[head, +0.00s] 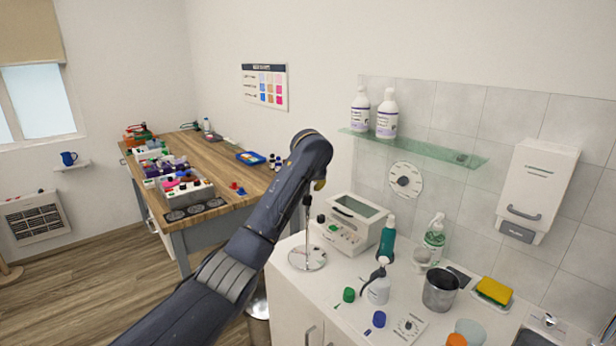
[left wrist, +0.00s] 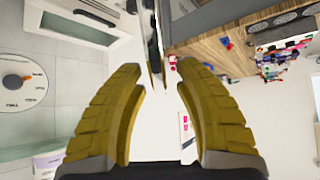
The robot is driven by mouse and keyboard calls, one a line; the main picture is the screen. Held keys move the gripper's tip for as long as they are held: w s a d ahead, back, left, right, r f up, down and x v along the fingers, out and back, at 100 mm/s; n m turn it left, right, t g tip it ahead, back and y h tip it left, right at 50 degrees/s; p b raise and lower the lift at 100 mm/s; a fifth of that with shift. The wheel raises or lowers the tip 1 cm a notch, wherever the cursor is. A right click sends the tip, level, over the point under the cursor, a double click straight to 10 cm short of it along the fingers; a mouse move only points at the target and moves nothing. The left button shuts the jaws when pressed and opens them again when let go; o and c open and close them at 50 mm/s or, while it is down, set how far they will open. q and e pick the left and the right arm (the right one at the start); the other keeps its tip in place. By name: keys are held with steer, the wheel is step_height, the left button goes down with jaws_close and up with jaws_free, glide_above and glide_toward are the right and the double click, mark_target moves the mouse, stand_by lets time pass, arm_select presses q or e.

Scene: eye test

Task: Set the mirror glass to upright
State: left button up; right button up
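The mirror stands on the white cabinet top in the head view, with a round shiny base (head: 307,258) and a thin upright stem (head: 307,228). The top of the stem meets my left gripper (head: 319,185), whose dark wrist and arm hide most of what is there. In the left wrist view, a thin, edge-on piece that looks like the mirror glass (left wrist: 154,45) lies just beyond the fingertips. The yellow fingers of my left gripper (left wrist: 160,70) are spread apart, with nothing gripped between them. The glass's tilt cannot be told clearly. My right gripper is not in view.
A white box device (head: 352,222) stands close behind the mirror. A glass shelf (head: 425,148) juts from the wall. A wooden workbench (head: 235,180) stands left.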

arm_select(q)
steer(key=v, duration=1)
steer(key=shift+s+a, duration=0.1)
